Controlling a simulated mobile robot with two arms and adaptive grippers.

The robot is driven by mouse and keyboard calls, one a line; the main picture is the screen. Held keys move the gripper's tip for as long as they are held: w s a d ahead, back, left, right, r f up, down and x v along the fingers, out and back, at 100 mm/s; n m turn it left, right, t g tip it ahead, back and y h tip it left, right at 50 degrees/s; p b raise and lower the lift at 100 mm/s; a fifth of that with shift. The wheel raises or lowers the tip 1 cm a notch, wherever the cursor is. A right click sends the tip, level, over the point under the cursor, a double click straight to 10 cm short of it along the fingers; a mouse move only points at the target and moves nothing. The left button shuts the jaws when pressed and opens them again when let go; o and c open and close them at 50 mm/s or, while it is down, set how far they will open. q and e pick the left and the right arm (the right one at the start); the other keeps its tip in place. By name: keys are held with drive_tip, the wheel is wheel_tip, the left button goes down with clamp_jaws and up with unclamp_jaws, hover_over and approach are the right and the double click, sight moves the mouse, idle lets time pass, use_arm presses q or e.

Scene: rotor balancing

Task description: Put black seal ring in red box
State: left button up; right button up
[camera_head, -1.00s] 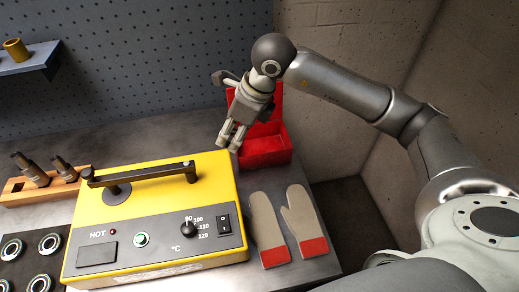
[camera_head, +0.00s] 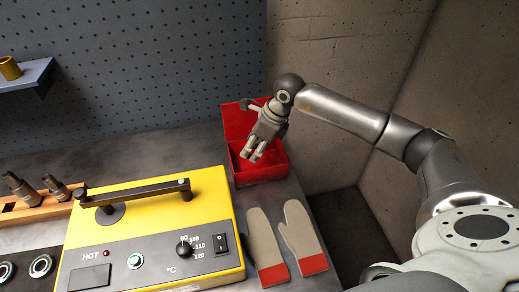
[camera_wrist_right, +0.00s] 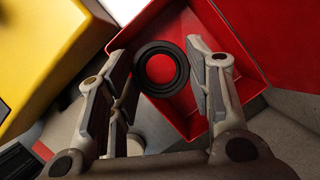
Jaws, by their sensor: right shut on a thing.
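The red box (camera_head: 277,171) stands open at the back right of the bench, its lid raised at the back. My right gripper (camera_head: 253,155) points down over the box opening. In the right wrist view my right gripper (camera_wrist_right: 160,66) is shut on the black seal ring (camera_wrist_right: 161,92), which sits between its fingertips with the red box (camera_wrist_right: 251,75) behind it. The ring is too small or hidden to make out in the head view. My left gripper is in neither view.
A yellow heater (camera_head: 150,221) with a black handle stands left of the box. A pair of grey gloves (camera_head: 264,243) with red cuffs lies in front of it. A wooden rack (camera_head: 40,209) with tools is at the left. A brick wall rises behind the box.

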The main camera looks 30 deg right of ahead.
drive_tip(key=f, duration=0.1)
drive_tip(key=w+d+f, duration=0.1)
drive_tip(key=d+f+p, duration=0.1)
drive_tip(key=shift+w+d+f, duration=0.25)
drive_tip(key=shift+w+f, duration=0.05)
drive_tip(key=shift+f, duration=0.05)
drive_tip(key=shift+f+p, duration=0.85)
drive_tip(key=shift+f, duration=0.7)
drive_tip(key=shift+f, duration=0.1)
drive_tip(key=shift+f+b, duration=0.55)
drive_tip(key=shift+b, duration=0.1)
drive_tip(key=o, duration=0.6)
